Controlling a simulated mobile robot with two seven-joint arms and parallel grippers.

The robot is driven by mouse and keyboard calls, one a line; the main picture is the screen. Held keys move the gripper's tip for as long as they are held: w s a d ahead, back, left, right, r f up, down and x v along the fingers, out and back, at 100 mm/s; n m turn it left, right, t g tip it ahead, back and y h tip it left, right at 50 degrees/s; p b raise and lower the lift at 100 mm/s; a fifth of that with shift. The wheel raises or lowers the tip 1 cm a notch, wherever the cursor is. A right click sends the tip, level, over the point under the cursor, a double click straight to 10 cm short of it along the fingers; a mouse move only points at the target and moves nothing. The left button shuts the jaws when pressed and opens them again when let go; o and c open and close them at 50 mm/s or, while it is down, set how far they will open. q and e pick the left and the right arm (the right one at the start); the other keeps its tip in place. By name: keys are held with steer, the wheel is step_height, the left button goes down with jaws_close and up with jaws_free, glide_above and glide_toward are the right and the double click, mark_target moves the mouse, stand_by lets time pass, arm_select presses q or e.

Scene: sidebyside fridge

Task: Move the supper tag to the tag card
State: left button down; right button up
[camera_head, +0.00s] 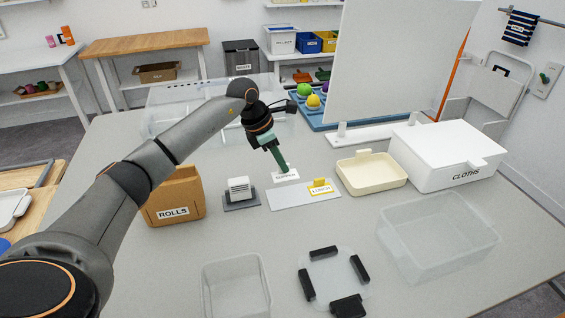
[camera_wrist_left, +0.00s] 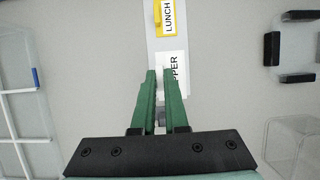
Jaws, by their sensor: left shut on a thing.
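The white supper tag (camera_head: 286,177) is in my left gripper (camera_head: 283,168). In the left wrist view it shows ahead of the green fingers (camera_wrist_left: 159,73), with its lettering (camera_wrist_left: 174,75) partly hidden by a finger. The tag card (camera_head: 290,198) is a pale grey strip lying on the table, and its edge shows in the left wrist view (camera_wrist_left: 152,42). The yellow lunch tag (camera_head: 320,187) stands on the card. The supper tag overlaps the card's other end in the wrist view; I cannot tell whether they touch. My right gripper is not in view.
A small grey holder with white slips (camera_head: 240,190) and the rolls box (camera_head: 175,199) stand left of the card. A cream tray (camera_head: 371,178) and the white cloths box (camera_head: 445,158) stand right. Clear bins (camera_head: 437,235) and a black-clipped lid (camera_head: 333,275) lie nearer.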

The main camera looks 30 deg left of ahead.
mark_target(277, 173)
arm_select(q)
steer(key=shift+f+b, duration=1.75)
steer(key=shift+f, duration=1.2)
steer(key=shift+f, duration=0.85)
steer(key=c, duration=0.9)
jaws_free()
steer(key=shift+o, duration=0.2)
steer(key=v, duration=1.2)
steer(key=shift+r, duration=0.25)
